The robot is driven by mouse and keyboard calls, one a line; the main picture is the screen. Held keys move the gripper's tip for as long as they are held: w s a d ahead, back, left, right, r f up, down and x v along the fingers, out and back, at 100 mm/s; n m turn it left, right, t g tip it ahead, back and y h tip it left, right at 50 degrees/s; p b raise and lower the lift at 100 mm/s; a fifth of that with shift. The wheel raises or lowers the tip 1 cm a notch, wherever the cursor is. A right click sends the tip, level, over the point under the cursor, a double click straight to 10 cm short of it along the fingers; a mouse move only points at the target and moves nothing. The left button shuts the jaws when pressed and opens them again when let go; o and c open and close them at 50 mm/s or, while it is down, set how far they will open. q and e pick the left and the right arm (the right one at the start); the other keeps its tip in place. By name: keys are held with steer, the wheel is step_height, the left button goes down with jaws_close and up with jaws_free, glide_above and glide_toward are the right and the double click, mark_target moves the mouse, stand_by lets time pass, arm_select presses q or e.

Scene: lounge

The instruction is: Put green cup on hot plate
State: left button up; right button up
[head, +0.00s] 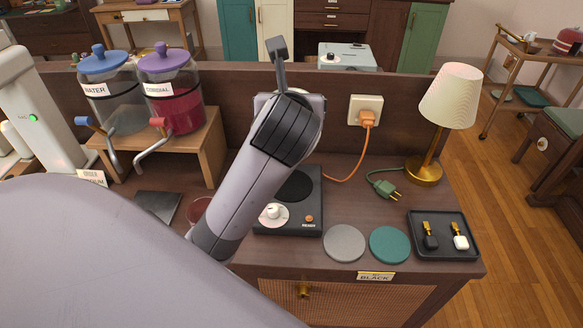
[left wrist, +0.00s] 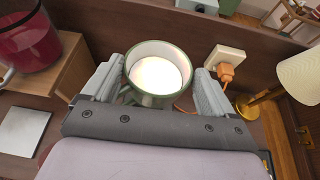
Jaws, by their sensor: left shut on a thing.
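The green cup (left wrist: 158,70), white inside with a green rim, is between the two fingers of my left gripper (left wrist: 157,88) in the left wrist view. The gripper is shut on it and holds it up. In the head view my left gripper (head: 279,62) is above the back of the cabinet top, and the cup is hidden behind my wrist. The black hot plate (head: 313,214) has a round dark heating disc and a white knob at its front. My left arm covers part of its left side. My right gripper is not in view.
Water (head: 112,90) and cordial (head: 172,92) dispensers stand on a wooden riser at left. Grey (head: 344,243) and teal (head: 390,244) coasters lie right of the hot plate. A black tray (head: 443,250), lamp (head: 450,97) and orange plug (head: 367,118) are further right.

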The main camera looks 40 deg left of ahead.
arm_select(q)
step_height(320, 180, down, 15)
steer(key=shift+r, duration=0.15)
stand_by(0.4)
